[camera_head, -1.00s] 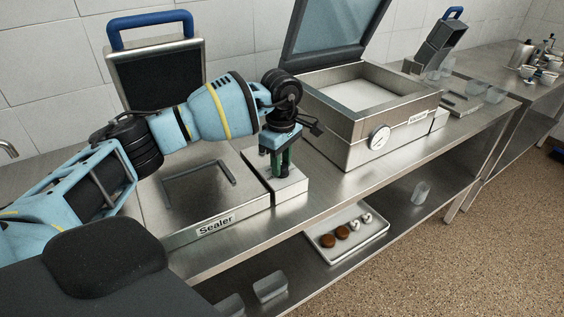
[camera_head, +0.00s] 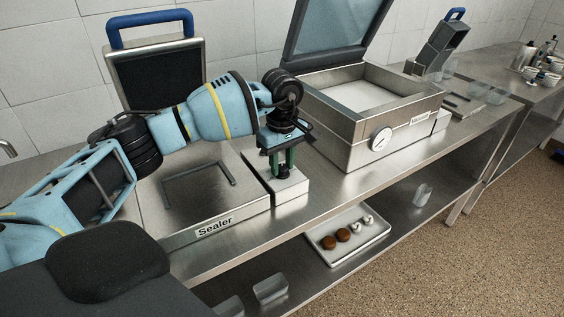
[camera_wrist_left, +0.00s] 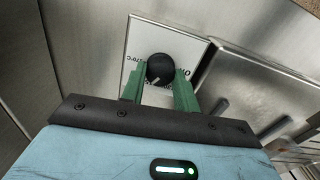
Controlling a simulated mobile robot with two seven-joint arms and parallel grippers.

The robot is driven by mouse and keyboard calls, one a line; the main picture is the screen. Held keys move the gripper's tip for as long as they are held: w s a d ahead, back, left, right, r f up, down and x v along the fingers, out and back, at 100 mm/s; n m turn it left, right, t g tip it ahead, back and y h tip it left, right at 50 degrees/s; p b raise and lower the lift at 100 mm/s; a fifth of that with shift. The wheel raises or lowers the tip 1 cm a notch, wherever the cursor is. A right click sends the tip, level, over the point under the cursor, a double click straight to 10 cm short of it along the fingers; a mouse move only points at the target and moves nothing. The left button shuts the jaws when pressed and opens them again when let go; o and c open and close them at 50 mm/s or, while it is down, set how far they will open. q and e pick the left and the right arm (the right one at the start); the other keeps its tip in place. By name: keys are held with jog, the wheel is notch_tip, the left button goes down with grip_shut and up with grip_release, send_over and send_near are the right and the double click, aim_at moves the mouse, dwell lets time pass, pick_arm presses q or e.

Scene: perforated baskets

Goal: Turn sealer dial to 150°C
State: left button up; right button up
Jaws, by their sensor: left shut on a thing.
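The sealer (camera_head: 178,226) is a steel unit on the counter with a raised lid (camera_head: 157,84) that has a blue handle. Its light control block (camera_head: 291,190) is on the right side. My left gripper (camera_head: 282,174) points down over that block. In the left wrist view, a round black dial (camera_wrist_left: 160,68) with a pale pointer mark sits on a white printed panel (camera_wrist_left: 138,50). The green fingers of my left gripper (camera_wrist_left: 160,84) are closed around the dial, one on each side. My right gripper is not in view.
A steel vacuum machine (camera_head: 362,140) with an open glass lid and a round gauge stands to the right. Glass containers (camera_head: 478,90) stand farther along the counter.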

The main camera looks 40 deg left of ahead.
aim_at(282, 167)
pick_arm(q)
jog(key=o, duration=1)
jog(key=shift+c, duration=0.2)
jog(key=shift+r, duration=0.3)
notch_tip(282, 167, up, 6)
jog(key=shift+r, duration=0.6)
